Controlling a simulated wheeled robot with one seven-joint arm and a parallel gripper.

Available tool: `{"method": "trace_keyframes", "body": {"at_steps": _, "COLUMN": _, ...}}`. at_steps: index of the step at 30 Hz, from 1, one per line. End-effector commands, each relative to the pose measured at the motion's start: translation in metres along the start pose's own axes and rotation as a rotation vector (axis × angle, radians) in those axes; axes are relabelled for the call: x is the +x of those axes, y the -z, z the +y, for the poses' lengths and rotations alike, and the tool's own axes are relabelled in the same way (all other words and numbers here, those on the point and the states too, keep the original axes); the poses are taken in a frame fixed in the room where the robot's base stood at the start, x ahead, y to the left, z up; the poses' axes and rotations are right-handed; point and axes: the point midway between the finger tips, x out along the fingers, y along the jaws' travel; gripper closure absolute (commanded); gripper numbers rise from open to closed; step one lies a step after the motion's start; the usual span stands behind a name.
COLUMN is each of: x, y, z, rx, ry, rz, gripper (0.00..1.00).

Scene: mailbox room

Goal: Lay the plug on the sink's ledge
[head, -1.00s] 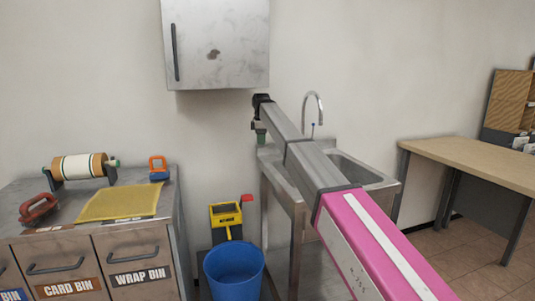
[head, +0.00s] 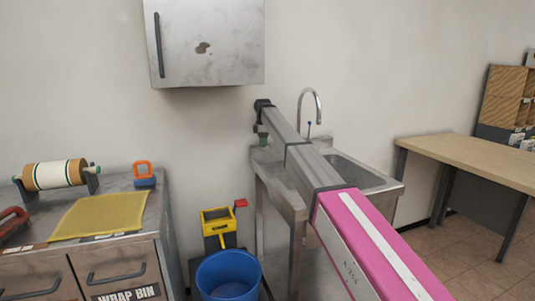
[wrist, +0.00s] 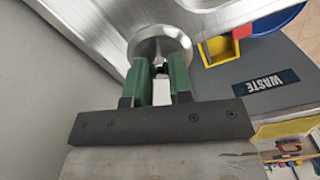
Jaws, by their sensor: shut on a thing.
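My gripper (wrist: 162,75) has green fingers and is shut on the plug. The plug (wrist: 157,40) appears in the wrist view as a shiny round metal disc beyond the fingertips, with a small dark part between them. In the head view my gripper (head: 262,139) points down at the back left corner of the steel sink (head: 358,179); the plug cannot be made out there. In the wrist view the sink's flat steel top (wrist: 90,14) lies behind the disc. I cannot tell whether the plug touches it. My arm hides part of the sink.
A curved tap (head: 318,98) rises behind the basin. A grey wall cabinet (head: 207,45) hangs above left. A bin counter (head: 120,255) is further left, a wooden table (head: 480,160) at right.

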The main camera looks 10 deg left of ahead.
Motion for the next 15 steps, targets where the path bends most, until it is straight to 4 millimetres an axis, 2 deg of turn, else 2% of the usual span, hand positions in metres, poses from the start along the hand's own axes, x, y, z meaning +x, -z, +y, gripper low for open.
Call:
{"method": "trace_keyframes", "body": {"at_steps": 1, "x": 0.006, "y": -0.008, "z": 0.009, "rx": 0.002, "ry": 0.001, "rz": 0.0, "gripper": 1.0}}
{"method": "trace_keyframes", "body": {"at_steps": 5, "x": 0.017, "y": -0.019, "z": 0.02, "rx": 0.0, "ry": 0.001, "rz": 0.0, "gripper": 1.0}}
{"method": "trace_keyframes", "body": {"at_steps": 11, "x": 0.03, "y": -0.022, "z": 0.021, "rx": -0.001, "ry": 0.001, "rz": 0.0, "gripper": 1.0}}
{"method": "trace_keyframes", "body": {"at_steps": 15, "x": 0.05, "y": -0.022, "z": 0.021, "rx": -0.001, "ry": 0.001, "rz": 0.0, "gripper": 1.0}}
